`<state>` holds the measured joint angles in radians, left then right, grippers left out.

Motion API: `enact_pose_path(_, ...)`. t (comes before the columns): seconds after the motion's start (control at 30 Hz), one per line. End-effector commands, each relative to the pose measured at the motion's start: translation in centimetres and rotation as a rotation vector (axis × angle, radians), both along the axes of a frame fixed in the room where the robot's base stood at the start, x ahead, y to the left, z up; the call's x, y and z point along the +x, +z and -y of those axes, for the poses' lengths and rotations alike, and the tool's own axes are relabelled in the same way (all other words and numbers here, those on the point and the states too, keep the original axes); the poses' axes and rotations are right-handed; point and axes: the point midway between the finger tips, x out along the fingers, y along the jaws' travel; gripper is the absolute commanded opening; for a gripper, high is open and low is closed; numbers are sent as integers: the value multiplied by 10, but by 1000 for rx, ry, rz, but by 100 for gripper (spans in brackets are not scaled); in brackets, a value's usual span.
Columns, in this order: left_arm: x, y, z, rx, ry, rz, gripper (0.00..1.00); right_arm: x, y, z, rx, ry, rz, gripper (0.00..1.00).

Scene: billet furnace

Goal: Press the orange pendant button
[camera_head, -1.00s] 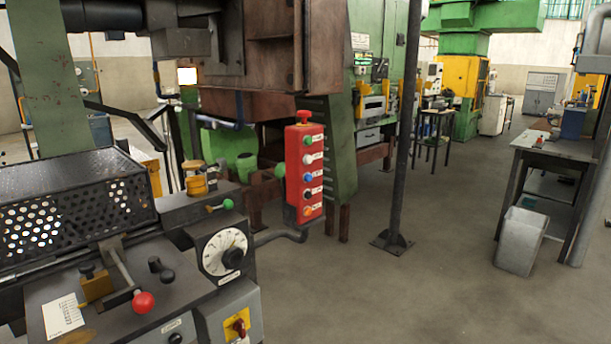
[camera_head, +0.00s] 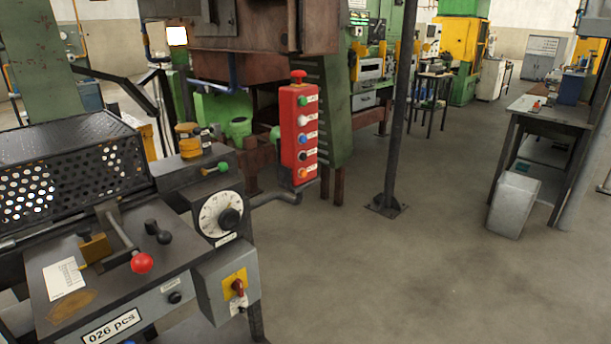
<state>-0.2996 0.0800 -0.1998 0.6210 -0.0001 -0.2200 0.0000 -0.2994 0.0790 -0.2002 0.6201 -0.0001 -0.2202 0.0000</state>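The red pendant box (camera_head: 290,140) stands upright near the middle of the head view, on a grey bent arm from the machine at the left. It has a red mushroom knob (camera_head: 298,76) on top. The orange button (camera_head: 302,172) is the lowest one, near the bottom of the box. Nothing covers it. Neither of my grippers is in view.
The machine (camera_head: 120,290) with a perforated guard, a dial (camera_head: 220,217) and a red-knobbed lever (camera_head: 141,262) fills the left. A dark post (camera_head: 401,110) stands right of the pendant. A workbench (camera_head: 550,124) and a grey bin (camera_head: 513,205) are at the right. The floor between is clear.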

Motion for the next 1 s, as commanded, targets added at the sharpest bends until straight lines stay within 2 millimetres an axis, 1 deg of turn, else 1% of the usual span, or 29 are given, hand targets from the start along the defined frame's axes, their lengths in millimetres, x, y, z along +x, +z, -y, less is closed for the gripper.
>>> enact_pose_path(0.03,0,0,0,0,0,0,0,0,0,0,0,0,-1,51)
enact_pose_path(0.07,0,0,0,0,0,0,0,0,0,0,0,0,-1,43)
enact_pose_path(0.1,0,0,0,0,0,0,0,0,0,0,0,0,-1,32)
enact_pose_path(0.17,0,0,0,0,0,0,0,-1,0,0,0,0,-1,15)
enact_pose_path(0.2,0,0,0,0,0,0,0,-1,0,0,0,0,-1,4)
enact_pose_path(0.23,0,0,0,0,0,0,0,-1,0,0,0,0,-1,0)
enact_pose_path(1.0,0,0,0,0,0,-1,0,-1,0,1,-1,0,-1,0)
